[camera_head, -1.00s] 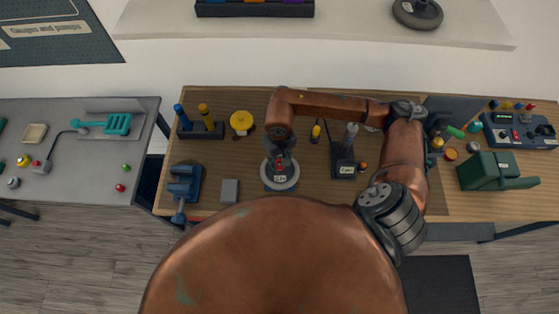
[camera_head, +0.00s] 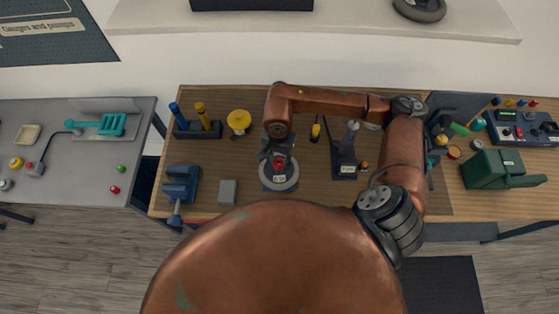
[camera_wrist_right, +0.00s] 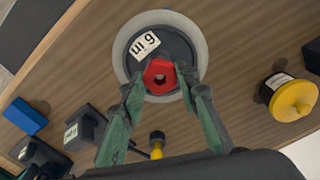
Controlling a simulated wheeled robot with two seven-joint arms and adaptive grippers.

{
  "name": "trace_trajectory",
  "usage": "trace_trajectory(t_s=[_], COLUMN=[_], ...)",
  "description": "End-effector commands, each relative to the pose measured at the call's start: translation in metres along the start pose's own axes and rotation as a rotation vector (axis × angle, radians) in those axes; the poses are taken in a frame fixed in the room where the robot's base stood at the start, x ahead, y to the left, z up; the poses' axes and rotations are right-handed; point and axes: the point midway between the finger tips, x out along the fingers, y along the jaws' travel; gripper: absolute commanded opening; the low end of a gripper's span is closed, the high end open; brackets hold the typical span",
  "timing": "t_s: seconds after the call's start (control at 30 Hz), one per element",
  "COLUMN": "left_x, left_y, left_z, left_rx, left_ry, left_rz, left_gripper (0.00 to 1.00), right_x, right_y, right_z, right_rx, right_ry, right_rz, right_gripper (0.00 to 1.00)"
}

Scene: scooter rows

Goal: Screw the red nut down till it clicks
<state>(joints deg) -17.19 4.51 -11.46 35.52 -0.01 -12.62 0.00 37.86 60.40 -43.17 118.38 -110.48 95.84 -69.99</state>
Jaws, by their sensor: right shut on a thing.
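The red nut (camera_wrist_right: 160,77) is between the two fingertips of my right gripper (camera_wrist_right: 162,84), which is shut on it in the right wrist view. The nut sits over the dark hub of a round grey wheel (camera_wrist_right: 120,50), near the hub's rim side closest to my fingers. In the head view the wheel (camera_head: 266,183) lies flat on the wooden bench, and the nut (camera_head: 280,161) shows red under my right gripper (camera_head: 279,166). The thread under the nut is hidden. My left gripper is not in view.
On the bench stand a blue vise (camera_head: 181,185), a grey block (camera_head: 227,192), a yellow disc (camera_head: 239,121), a screwdriver (camera_head: 315,131) and a labelled black stand (camera_head: 345,160). A green box (camera_head: 492,170) is at the right.

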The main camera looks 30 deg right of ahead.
Motion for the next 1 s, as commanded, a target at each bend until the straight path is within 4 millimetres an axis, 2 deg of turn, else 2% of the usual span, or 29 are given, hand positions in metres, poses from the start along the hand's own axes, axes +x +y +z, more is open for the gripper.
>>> trace_trajectory(t_s=[0.03,0.6,0.77,1.0], left_x=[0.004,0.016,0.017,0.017], left_y=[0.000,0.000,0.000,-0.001], left_z=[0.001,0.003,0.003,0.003], left_rx=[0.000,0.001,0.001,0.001], left_ry=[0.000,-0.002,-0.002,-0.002], left_rz=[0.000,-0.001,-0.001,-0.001], left_gripper=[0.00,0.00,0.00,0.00], right_x=[0.000,-0.001,-0.001,-0.001], right_y=[-0.004,-0.004,-0.003,-0.003], right_z=[0.007,0.007,0.007,0.006], right_rx=[0.054,0.846,0.964,0.974], right_ry=[-0.015,-0.020,-0.020,-0.019], right_rz=[-0.012,-0.005,-0.004,-0.003], right_gripper=[0.06,0.06,0.07,0.06])
